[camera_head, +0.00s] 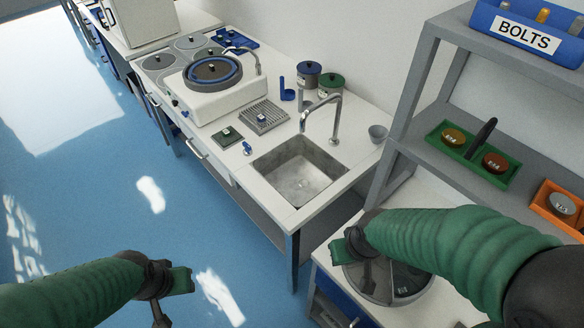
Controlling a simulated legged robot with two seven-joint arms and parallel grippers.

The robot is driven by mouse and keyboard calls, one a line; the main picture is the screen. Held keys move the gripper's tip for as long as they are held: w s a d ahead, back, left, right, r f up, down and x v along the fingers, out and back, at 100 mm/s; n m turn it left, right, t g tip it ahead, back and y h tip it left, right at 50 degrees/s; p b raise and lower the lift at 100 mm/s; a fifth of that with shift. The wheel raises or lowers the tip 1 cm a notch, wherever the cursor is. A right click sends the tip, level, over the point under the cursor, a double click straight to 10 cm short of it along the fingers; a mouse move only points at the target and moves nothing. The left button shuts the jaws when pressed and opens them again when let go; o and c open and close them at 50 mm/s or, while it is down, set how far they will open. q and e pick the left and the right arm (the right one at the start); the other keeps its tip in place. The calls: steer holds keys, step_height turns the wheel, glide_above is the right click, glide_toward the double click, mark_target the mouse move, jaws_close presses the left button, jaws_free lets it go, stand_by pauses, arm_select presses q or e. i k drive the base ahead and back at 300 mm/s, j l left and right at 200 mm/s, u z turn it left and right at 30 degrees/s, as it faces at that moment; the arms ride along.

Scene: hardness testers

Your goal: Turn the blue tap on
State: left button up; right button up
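A small blue tap handle (247,148) stands on the white counter, just left of the sink (299,172) and near the counter's front edge. A curved metal faucet (336,116) rises behind the sink, and its spout points down over the basin. I see no water running. My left gripper (181,281) is over the blue floor at the lower left, well apart from the counter. My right gripper (350,246) is over a round grey machine at the lower right, apart from the sink. The finger gaps of both grippers do not show clearly.
A polishing machine (213,105) stands on the counter left of the sink. A drain grate (264,117), jars (307,75) and a grey cup (378,134) stand near it. A grey shelf (483,135) with trays is at the right. The floor before the counter is clear.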

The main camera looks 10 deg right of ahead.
mark_target(247, 148)
steer(key=i+j+z, duration=0.35)
steer(key=i+j, duration=0.15)
steer(key=j, duration=0.2)
steer(key=i+j+z, duration=0.2)
steer(key=j, duration=0.2)
steer(key=i+j+z, duration=0.15)
steer(key=j, duration=0.3)
steer(key=z, duration=1.15)
steer(key=i+j, duration=0.05)
